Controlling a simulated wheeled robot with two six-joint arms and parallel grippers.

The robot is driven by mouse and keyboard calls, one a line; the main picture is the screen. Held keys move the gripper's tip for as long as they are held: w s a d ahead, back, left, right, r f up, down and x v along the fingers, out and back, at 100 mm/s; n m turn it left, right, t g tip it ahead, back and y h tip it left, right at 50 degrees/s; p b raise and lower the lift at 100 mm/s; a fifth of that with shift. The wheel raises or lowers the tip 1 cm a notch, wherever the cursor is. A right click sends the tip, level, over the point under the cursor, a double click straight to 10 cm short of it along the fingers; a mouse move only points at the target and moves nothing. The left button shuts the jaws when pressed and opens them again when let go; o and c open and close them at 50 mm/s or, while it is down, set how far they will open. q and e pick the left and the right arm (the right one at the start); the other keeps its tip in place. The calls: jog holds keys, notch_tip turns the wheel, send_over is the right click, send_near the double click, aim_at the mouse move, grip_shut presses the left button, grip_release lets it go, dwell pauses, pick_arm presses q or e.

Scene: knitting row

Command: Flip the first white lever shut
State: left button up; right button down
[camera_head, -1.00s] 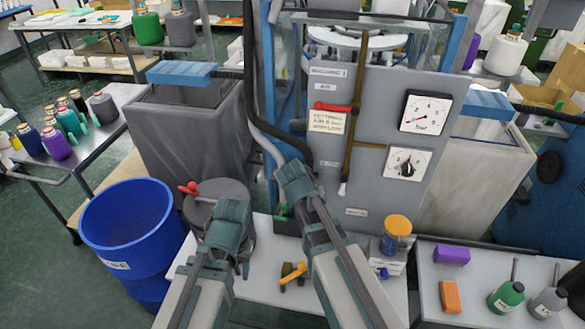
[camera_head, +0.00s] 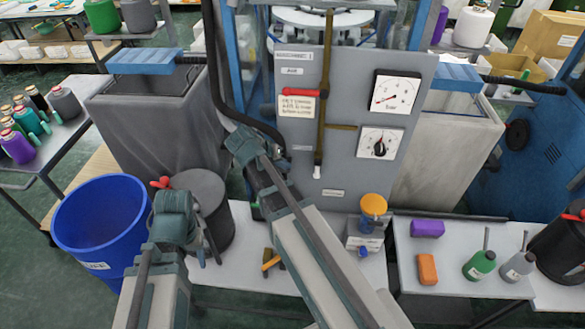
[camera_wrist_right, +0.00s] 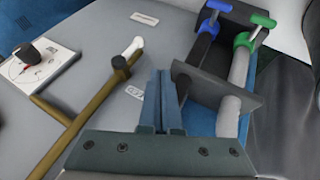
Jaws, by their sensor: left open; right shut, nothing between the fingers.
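A small white lever (camera_head: 317,172) sits at the lower end of the brass pipe (camera_head: 321,130) on the grey machine panel (camera_head: 350,110). It hangs down roughly in line with the pipe. In the right wrist view the white lever (camera_wrist_right: 133,46) shows beyond a dark collar, left of the fingers and apart from them. My right gripper (camera_head: 240,143) is shut and empty, left of the lever near the black hoses. Its shut fingers (camera_wrist_right: 165,100) show in the right wrist view. My left gripper (camera_head: 173,205) is open and empty in front of the dark drum, far from the lever.
A red lever (camera_head: 300,92) sits higher on the panel, beside two gauges. Blue and green valve handles (camera_wrist_right: 240,30) stand right of my right fingers. A blue bin (camera_head: 100,225) and a dark drum (camera_head: 205,195) stand left. An orange-topped jar (camera_head: 373,205) is below the panel.

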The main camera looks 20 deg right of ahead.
aim_at(317, 169)
jog(key=d+f+b, duration=0.6)
jog(key=d+f, duration=0.1)
jog(key=d, duration=0.1)
jog(key=shift+d, duration=0.4)
jog(key=shift+w, duration=0.1)
